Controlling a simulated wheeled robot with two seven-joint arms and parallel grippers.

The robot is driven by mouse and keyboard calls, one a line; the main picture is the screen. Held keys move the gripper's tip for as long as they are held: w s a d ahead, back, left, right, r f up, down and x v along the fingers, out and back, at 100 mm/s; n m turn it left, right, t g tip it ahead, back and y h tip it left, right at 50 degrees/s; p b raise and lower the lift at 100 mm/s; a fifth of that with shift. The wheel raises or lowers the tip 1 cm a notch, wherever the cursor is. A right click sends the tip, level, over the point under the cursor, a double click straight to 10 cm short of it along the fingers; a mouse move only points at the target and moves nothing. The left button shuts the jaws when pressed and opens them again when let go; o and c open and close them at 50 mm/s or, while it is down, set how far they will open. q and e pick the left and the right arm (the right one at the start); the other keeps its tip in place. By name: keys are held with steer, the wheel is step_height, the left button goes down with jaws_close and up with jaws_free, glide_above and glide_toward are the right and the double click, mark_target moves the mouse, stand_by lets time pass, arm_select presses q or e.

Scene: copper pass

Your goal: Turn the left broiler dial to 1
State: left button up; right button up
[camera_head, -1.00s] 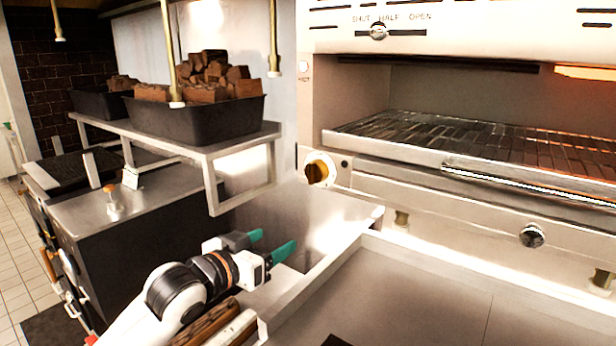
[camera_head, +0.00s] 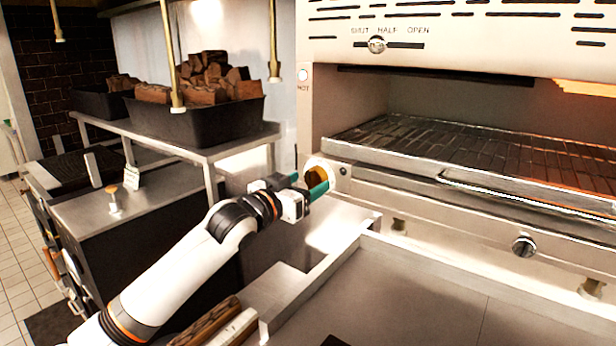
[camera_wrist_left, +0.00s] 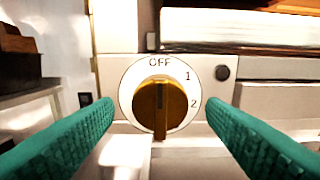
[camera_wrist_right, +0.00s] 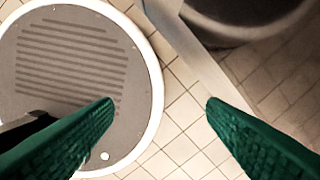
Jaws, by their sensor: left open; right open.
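The left broiler dial (camera_head: 316,177) is a brass knob on a round white plate at the left end of the broiler front, partly hidden by my left gripper in the head view. In the left wrist view the dial (camera_wrist_left: 160,105) faces me, marked OFF at the top, then 1 and 2 down the right side. Its grip bar stands vertical. My left gripper (camera_head: 306,183) is open, with one green finger to each side of the dial; I see no contact. My right gripper (camera_wrist_right: 160,103) is open and empty above the tiled floor, outside the head view.
The broiler's grill rack (camera_head: 440,145) lies above and right of the dial. A shelf (camera_head: 230,145) with a black tub of wood chunks (camera_head: 200,118) stands left of the gripper.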

arm_select(q)
steer(key=shift+w+d, duration=0.4)
steer(key=shift+w, duration=0.15)
steer(key=shift+c, duration=0.6)
steer(key=c, duration=0.9)
steer(key=shift+m+p, duration=0.3)
steer(key=shift+p, duration=0.05)
steer(key=m+p, duration=0.2)
steer(key=m, duration=0.2)
steer(key=shift+r, duration=0.15)
steer(key=m+p, duration=0.2)
steer(key=m, duration=0.3)
